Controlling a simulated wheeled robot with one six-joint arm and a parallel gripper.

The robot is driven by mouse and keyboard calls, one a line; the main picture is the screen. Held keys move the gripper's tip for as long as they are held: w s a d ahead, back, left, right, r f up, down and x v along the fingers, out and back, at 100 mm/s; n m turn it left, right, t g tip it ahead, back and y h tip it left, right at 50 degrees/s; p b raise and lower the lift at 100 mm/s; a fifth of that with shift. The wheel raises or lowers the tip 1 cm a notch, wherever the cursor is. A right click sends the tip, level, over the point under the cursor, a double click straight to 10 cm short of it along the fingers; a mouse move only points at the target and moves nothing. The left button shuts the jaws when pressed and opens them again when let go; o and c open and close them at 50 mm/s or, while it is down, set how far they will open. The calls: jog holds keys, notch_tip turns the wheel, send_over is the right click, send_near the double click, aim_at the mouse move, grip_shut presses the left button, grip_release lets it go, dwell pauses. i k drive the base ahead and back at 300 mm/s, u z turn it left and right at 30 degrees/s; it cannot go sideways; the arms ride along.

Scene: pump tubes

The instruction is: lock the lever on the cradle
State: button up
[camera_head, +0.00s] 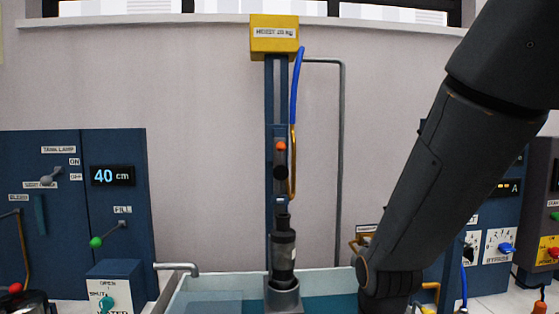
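A dark cylindrical pump (284,252) stands upright at the foot of a blue mast (270,100). Its lower end sits in a grey round holder (283,293) that looks like the cradle. An orange-red knob (280,147) with a dark part below it shows on the mast above the pump. I cannot tell if this is the cradle's lever, and no other lever shows clearly at the holder. My arm comes down on the right, apart from the pump, and its end runs out at the bottom edge. My gripper is not in view.
A tank (215,288) with blue-green water lies around the holder. A yellow hoist box (274,37) tops the mast, with a blue hose (297,85) beside it. A control panel (65,215) reading 40 cm stands left. My arm partly covers the panels on the right.

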aim_at(281, 172)
jog(key=u, duration=0.55)
jog(key=k, duration=1.35)
jog(key=u, duration=0.25)
jog(key=i, duration=0.3)
jog(key=z, duration=1.1)
jog(key=i, duration=1)
jog(key=z, duration=0.25)
